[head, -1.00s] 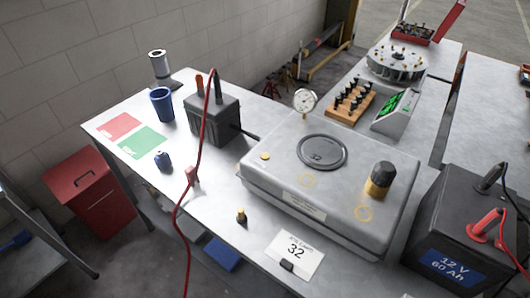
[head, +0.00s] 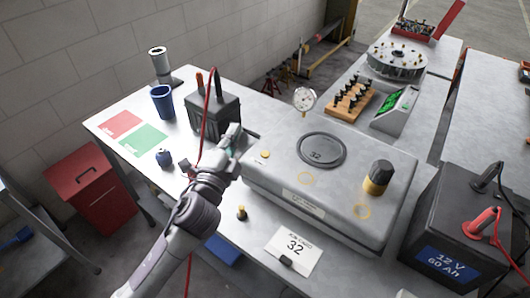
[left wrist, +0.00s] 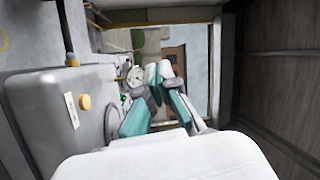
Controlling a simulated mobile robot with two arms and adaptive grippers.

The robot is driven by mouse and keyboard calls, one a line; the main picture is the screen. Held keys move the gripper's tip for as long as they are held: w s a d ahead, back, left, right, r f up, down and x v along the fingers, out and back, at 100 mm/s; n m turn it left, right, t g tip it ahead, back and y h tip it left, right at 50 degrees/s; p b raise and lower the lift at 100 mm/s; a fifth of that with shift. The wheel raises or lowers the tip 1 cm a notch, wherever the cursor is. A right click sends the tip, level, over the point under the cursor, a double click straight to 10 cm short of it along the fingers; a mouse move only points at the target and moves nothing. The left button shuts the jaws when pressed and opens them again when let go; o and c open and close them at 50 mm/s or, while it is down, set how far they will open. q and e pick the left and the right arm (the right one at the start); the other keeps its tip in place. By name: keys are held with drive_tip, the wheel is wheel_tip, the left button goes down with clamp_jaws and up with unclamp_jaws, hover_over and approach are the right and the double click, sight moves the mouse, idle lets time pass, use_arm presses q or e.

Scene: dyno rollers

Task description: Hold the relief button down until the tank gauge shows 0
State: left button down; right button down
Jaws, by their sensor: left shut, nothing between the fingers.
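The grey tank (head: 330,205) lies on the metal bench. A small brass button (head: 265,154), which looks like the relief button, sits on its top near the left corner. It also shows as a yellow knob in the left wrist view (left wrist: 85,102). The white tank gauge (head: 305,99) stands on a brass stem behind the tank; its reading is too small to tell. My left gripper (head: 232,148) is shut and empty, just left of the button and apart from it. Its teal fingers show in the left wrist view (left wrist: 158,75). My right gripper is out of view.
A black box with red leads (head: 212,115) stands left of the tank. A black-capped knob (head: 378,178) rises at the tank's right. A card reading 32 (head: 293,248) lies in front; a 12 V battery (head: 450,235) is at right. The tank's top middle is mostly flat.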

use_arm(q)
drive_tip(key=s+d+r+m+g+h, duration=0.1)
drive_tip(key=d+r+m+g+h, duration=0.45)
drive_tip(key=m, duration=0.95)
drive_tip(key=s+d+r+m+g+h, duration=0.25)
drive_tip(key=d+m+g+h, duration=0.45)
drive_tip(key=d+m, duration=0.6)
drive_tip(key=w+a+f+m+y, duration=0.3)
drive_tip(key=a+m+y, duration=0.2)
drive_tip(key=a, duration=0.1)
drive_tip(key=w+a+f+m+g+y, duration=0.1)
drive_tip(key=w+a+f+m+y, duration=0.2)
drive_tip(key=w+a+m+y, duration=0.1)
drive_tip(key=shift+w+a+f+m+y, duration=0.2)
drive_tip(key=shift+a+m+y, duration=0.25)
drive_tip(key=shift+a+m, duration=0.45)
drive_tip(key=shift+g, duration=0.25)
